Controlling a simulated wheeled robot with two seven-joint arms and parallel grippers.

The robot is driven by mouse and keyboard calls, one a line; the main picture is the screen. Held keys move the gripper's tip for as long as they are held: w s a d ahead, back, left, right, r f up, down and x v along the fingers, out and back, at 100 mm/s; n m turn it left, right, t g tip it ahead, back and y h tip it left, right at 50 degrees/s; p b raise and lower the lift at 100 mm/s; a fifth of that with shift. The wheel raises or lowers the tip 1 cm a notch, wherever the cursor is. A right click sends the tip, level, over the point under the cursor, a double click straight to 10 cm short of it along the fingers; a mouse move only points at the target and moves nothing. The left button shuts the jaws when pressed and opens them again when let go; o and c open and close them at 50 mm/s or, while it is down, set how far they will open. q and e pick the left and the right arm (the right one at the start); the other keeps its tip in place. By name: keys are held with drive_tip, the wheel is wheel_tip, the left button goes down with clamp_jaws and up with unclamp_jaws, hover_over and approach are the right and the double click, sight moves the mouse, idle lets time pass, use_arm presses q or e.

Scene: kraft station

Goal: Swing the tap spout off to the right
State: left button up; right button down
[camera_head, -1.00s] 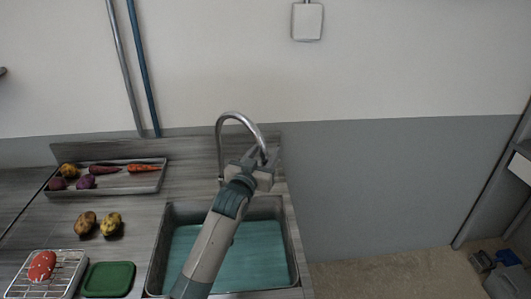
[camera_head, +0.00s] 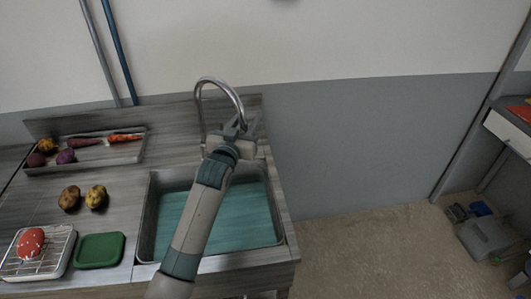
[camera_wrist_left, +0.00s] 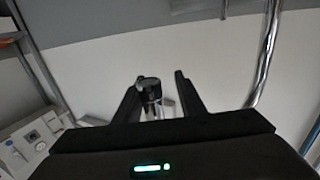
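The chrome tap (camera_head: 209,79) rises behind the sink, and its curved spout (camera_head: 236,97) arches to the right and forward. My left gripper (camera_head: 243,122) is at the spout's free end, with its fingers pointing up and back around or beside it. In the left wrist view the two dark fingers (camera_wrist_left: 157,100) stand apart. A dark cylindrical piece with a shiny part (camera_wrist_left: 149,90) shows between them; I cannot tell whether they touch it. A chrome pipe (camera_wrist_left: 268,45) runs down at the right of that view. My right gripper is not in view.
The sink (camera_head: 148,215) with a teal bottom lies under my left arm. Left of it are potatoes (camera_head: 69,198), a green lid-like block (camera_head: 99,250), a wire rack tray (camera_head: 58,255) and a vegetable tray (camera_head: 132,155).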

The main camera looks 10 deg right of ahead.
use_arm(q)
drive_tip(key=shift+s+d+r+p, duration=0.1)
drive_tip(key=shift+s+d+p, duration=0.15)
drive_tip(key=shift+s+p, duration=0.45)
drive_tip(key=shift+s+d+p, duration=0.2)
drive_tip(key=shift+s+p, duration=0.1)
drive_tip(key=shift+s, duration=0.75)
drive_tip(key=shift+s+d+p, duration=0.2)
drive_tip(key=shift+s+p, duration=0.4)
drive_tip(key=shift+s, duration=0.4)
drive_tip(key=shift+s+d+p, duration=0.15)
drive_tip(key=shift+s+p, duration=0.4)
drive_tip(key=shift+s, duration=0.45)
drive_tip(key=o, duration=0.5)
drive_tip(key=shift+s+d+p, duration=0.25)
drive_tip(key=shift+s+p, duration=0.25)
drive_tip(key=shift+s, duration=0.5)
drive_tip(key=shift+s+d, duration=0.2)
drive_tip(key=shift+s, duration=0.1)
drive_tip(key=c, duration=0.5)
drive_tip(key=s+d+p, duration=0.1)
drive_tip(key=s+p, duration=0.2)
drive_tip(key=s, duration=0.5)
drive_tip(key=shift+d, duration=0.25)
